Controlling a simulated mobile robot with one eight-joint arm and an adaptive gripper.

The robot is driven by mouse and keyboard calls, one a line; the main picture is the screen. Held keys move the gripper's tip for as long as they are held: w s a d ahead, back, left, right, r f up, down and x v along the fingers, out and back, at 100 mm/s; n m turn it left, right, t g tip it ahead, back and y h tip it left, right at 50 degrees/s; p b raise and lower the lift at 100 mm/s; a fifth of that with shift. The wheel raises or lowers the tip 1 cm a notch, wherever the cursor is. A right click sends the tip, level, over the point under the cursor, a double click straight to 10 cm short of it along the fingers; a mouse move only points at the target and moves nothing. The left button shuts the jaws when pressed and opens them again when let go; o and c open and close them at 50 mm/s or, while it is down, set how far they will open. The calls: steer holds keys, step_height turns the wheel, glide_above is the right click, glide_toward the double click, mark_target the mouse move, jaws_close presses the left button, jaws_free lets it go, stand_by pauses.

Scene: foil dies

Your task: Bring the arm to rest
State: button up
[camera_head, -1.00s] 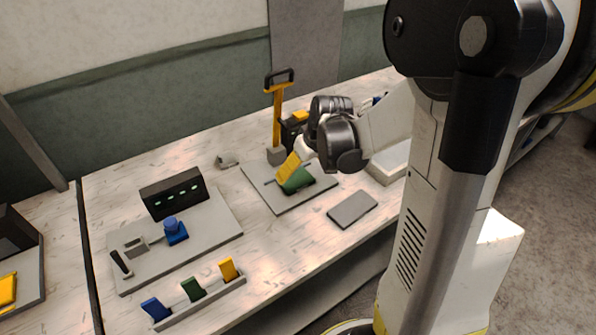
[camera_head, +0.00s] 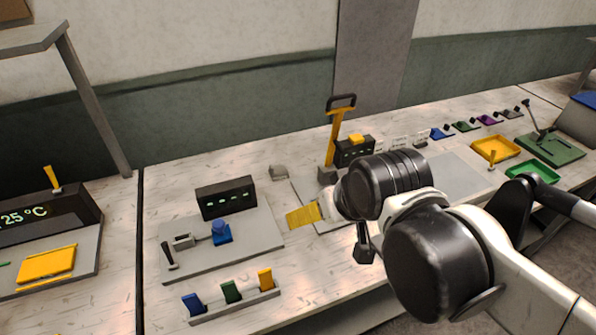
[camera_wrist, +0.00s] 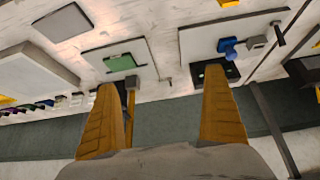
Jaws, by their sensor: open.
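My gripper (camera_head: 305,215) has yellow fingers and hangs above the bench in front of the yellow-handled press. In the wrist view its two fingers (camera_wrist: 160,82) are spread wide apart with nothing between them. My dark-jointed white arm crosses the lower right of the head view. It hides part of the grey press plate (camera_head: 312,187). In the wrist view a green block (camera_wrist: 125,62) lies on that plate, apart from the fingers.
The upright yellow lever (camera_head: 338,130) stands close behind my gripper. A plate with a blue knob (camera_head: 221,232) is to its left, and a rack (camera_head: 236,305) with blue, green and yellow pieces is in front. Yellow (camera_head: 496,149) and green (camera_head: 531,173) trays lie to the right.

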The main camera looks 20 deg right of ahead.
steer(key=shift+s+a, duration=0.45)
steer(key=shift+s, duration=0.1)
steer(key=shift+f+b, duration=0.95)
